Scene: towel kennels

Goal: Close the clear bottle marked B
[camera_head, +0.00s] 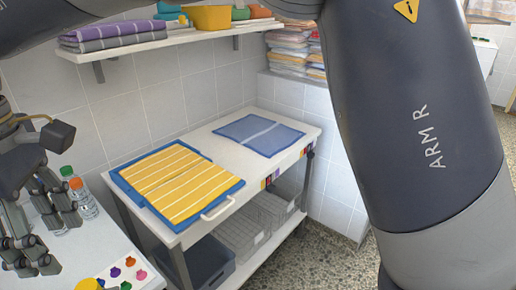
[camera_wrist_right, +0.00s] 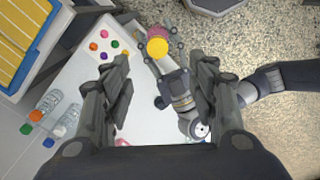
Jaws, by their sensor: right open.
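Two clear bottles stand close together on the white table at the left of the head view. Orange (camera_wrist_right: 36,115) and green (camera_wrist_right: 26,129) caps also show in the right wrist view, at lower left. No letter B is readable, so I cannot tell which bottle is marked. My right gripper (camera_head: 48,242) is open and empty, in front of the bottles; its spread fingers (camera_wrist_right: 160,62) frame the wrist view. My left gripper, beyond them at a yellow round thing (camera_wrist_right: 157,47), has unclear fingers.
Several small coloured pieces (camera_head: 130,261) lie on a white card on the table. A bench to the right carries a yellow striped towel (camera_head: 182,180) on a blue board and a blue towel (camera_head: 259,134). A shelf (camera_head: 190,38) runs above. My right arm blocks much of the right side.

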